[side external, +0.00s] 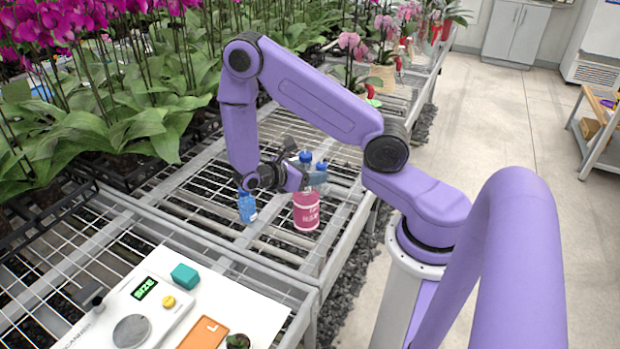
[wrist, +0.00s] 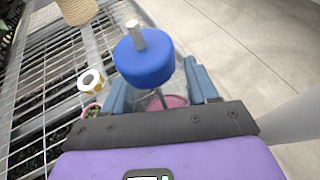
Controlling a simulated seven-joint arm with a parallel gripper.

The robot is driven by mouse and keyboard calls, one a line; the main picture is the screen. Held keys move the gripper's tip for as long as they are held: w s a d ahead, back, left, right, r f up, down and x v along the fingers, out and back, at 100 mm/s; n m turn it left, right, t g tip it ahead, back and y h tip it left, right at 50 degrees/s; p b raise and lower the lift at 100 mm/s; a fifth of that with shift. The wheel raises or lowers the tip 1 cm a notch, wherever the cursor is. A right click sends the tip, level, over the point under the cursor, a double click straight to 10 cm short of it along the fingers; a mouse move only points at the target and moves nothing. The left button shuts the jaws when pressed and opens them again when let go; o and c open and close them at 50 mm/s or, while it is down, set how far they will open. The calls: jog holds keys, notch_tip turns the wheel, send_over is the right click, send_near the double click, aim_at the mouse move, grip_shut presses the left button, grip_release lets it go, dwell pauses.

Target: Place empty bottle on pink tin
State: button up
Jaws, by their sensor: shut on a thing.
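The empty bottle (side external: 306,157) has a blue cap and a body that looks clear, mostly hidden by my fingers. In the wrist view its blue cap (wrist: 144,62) fills the space ahead of my fingers. My gripper (side external: 308,178) is shut on this bottle, which looks about upright. The pink tin (side external: 306,212), with white lettering, stands on the mesh bench directly below the bottle. Part of the tin's pink top (wrist: 170,102) shows between the fingers in the wrist view. I cannot tell whether the bottle's base touches the tin.
A small blue bottle (side external: 247,207) stands left of the tin. A tape roll (wrist: 92,81) and a woven pot (wrist: 77,10) show in the wrist view. Potted orchids line the bench's left and back. A white board with a scale (side external: 140,310) lies in front.

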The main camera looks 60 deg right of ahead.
jog(key=shift+f, duration=0.95)
jog(key=shift+f, duration=0.1)
jog(key=o, duration=1)
jog(key=v, duration=1.1)
jog(key=s+a+r+t+y, duration=0.1)
jog(key=s+a+r+y, duration=0.2)
jog(key=s, duration=0.3)
jog(key=s+a+r+t+y, duration=0.2)
jog(key=s+a+r+y, duration=0.2)
jog(key=s, duration=0.3)
jog(key=s+a+r+t+y, duration=0.2)
jog(key=s+a+r+y, duration=0.1)
jog(key=s+r+y, duration=0.2)
jog(key=shift+s+a+r+m+y, duration=0.15)
jog(key=shift+s+m+y, duration=0.1)
jog(key=shift+s, duration=0.2)
jog(key=shift+s+a+r+m+y, duration=0.15)
jog(key=shift+s+y, duration=0.1)
jog(key=shift+s, duration=0.25)
